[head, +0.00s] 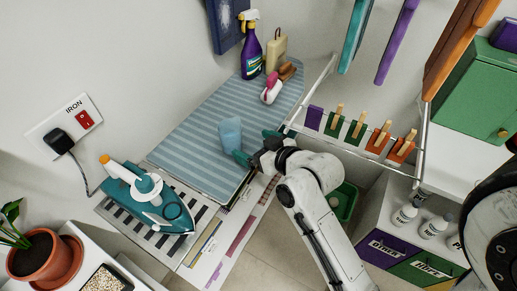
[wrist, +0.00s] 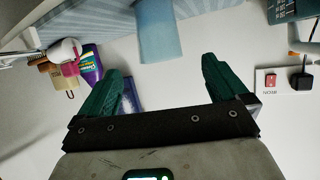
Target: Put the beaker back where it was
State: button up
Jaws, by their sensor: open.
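The beaker (head: 230,132) is a light blue, translucent cup on the striped blue ironing board (head: 195,125), near the board's right edge. It also shows in the wrist view (wrist: 158,30), at the top centre, in line with the gap between the fingers. My gripper (head: 251,145) is open with its green fingers pointing at the beaker from the lower right. In the wrist view my gripper (wrist: 160,75) has nothing between its fingers. The beaker appears just beyond the fingertips; the exact gap is hard to tell.
A teal iron (head: 150,200) rests at the near left. A rack with coloured cards and pegs (head: 355,128) is right of my gripper.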

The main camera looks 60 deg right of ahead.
jog(key=s+a+f+n+g+y, duration=0.25)
jog(key=s+a+f+g, duration=0.25)
jog(key=a+f, duration=0.4)
jog(key=s+a+f+g, duration=0.1)
jog(key=s+f+g, duration=0.1)
jog(key=s, duration=0.3)
jog(key=s+a+f+g, duration=0.2)
jog(key=s+g, duration=0.2)
jog(key=s, duration=0.2)
jog(key=shift+g+y, duration=0.4)
jog(key=shift+y, duration=0.05)
jog(key=shift+f, duration=0.1)
